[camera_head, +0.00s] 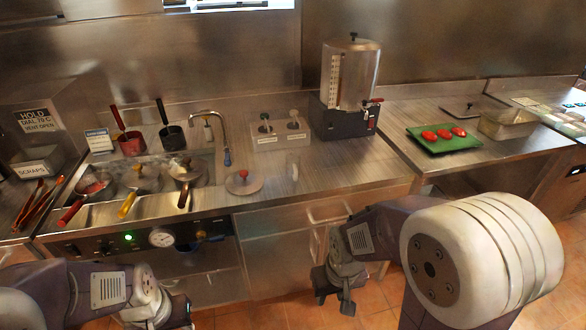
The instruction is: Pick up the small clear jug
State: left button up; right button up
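I cannot make out a small clear jug for certain anywhere in this view. My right gripper (334,295) hangs in front of the counter's lower cabinets, above the tiled floor. Its two fingers look apart, with nothing seen between them. My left gripper (172,312) is low at the bottom edge, in front of the cooker unit. Its fingers are partly hidden and cut off, so its opening cannot be told.
Several long-handled pans (188,172) sit in the steel cooker at left. A tap (225,140) and a red-knobbed lid (243,182) are beside them. A steel urn (350,75) stands at the back. A green tray (440,146) holds red food.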

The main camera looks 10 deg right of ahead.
aim_at(292, 159)
jog(key=i+l+u, duration=0.25)
jog(key=i, duration=0.25)
jog(key=i+l+u, duration=0.2)
jog(key=i+l, duration=0.15)
jog(key=i, duration=0.15)
